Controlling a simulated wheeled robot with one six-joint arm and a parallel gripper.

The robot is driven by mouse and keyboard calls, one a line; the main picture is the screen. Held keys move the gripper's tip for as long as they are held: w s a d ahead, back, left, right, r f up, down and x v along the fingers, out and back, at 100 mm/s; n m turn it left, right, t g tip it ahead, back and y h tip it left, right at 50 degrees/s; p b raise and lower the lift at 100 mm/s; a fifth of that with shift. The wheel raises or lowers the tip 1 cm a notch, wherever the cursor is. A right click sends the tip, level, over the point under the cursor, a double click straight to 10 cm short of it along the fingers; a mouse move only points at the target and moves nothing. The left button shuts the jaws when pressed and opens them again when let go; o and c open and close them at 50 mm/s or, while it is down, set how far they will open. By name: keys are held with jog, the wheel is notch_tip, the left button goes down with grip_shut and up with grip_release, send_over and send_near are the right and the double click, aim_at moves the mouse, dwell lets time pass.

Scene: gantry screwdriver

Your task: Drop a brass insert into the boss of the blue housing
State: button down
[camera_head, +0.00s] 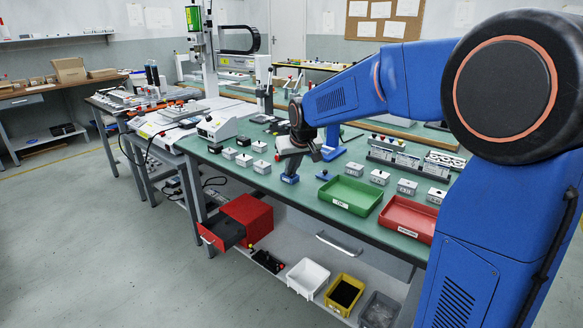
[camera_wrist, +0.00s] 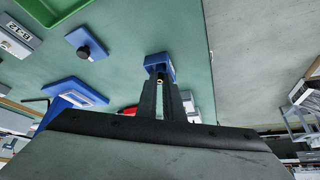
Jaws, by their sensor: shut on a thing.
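The blue housing (camera_head: 290,179) is a small block near the front edge of the green bench. In the wrist view it (camera_wrist: 156,61) sits just beyond my fingertips. My gripper (camera_head: 289,167) is pointed down directly over the housing, very close to it. In the wrist view my gripper (camera_wrist: 161,84) is shut on a small brass insert (camera_wrist: 159,81), which shows as a gold spot between the fingertips. The boss opening is hidden by the fingers, and I cannot tell whether the insert touches it.
A blue plate with a black knob (camera_head: 325,175) lies right of the housing. Beyond it are a green tray (camera_head: 335,205) and a red tray (camera_head: 391,223). Several small grey boxes (camera_head: 262,167) stand to the left. A blue stand (camera_head: 333,150) rises behind my gripper.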

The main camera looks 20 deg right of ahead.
jog(key=c, duration=1.8)
grip_release()
jog(key=shift+f, duration=0.1)
jog(key=v, duration=1.7)
jog(key=shift+d+r, duration=0.1)
jog(key=shift+r, duration=0.2)
jog(key=shift+s, duration=0.1)
jog(key=shift+m+g+h, duration=0.3)
jog(key=shift+m+g, duration=0.3)
jog(key=s+d+f, duration=0.2)
jog(key=s+f, duration=0.4)
jog(key=s, duration=0.5)
jog(key=s+d+f, duration=0.2)
jog(key=s+f, duration=0.4)
jog(key=s, duration=0.5)
jog(key=s+d+f, duration=0.2)
jog(key=s+f, duration=0.4)
jog(key=s, duration=0.5)
jog(key=shift+f, duration=0.35)
